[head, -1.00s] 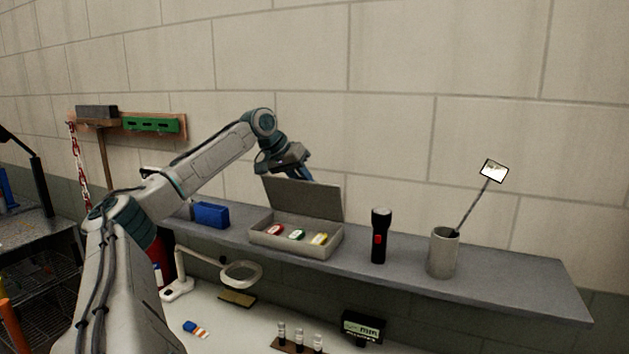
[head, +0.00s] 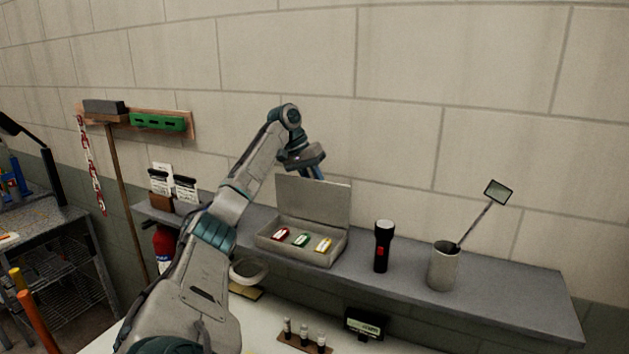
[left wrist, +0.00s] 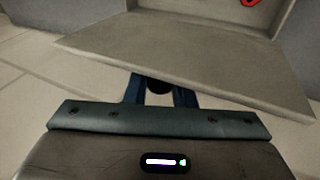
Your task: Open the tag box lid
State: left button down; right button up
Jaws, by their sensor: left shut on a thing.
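The tag box (head: 296,250) is a shallow grey box on the wall shelf. Its lid (head: 312,202) stands raised, roughly upright along the box's back edge. A red tag (head: 280,234), a green tag (head: 301,240) and a yellow tag (head: 323,244) lie inside. My left gripper (head: 315,174) is at the top edge of the lid, shut on it, with its fingertips partly hidden behind the lid. In the left wrist view the blue fingers (left wrist: 160,92) meet the edge of the grey lid (left wrist: 180,60), which hides their tips. My right gripper is not in view.
The grey shelf (head: 500,282) also holds a black flashlight (head: 383,247) and a cup (head: 443,267) with an inspection mirror (head: 498,192), right of the box. Small vials (head: 304,335) and a display (head: 366,323) are below. The block wall (head: 400,110) is close behind.

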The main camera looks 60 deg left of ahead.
pick_arm(q)
jog(key=shift+f, duration=0.15)
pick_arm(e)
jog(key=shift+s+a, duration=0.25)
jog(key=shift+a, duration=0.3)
pick_arm(q)
jog(key=c, duration=1.3)
grip_release()
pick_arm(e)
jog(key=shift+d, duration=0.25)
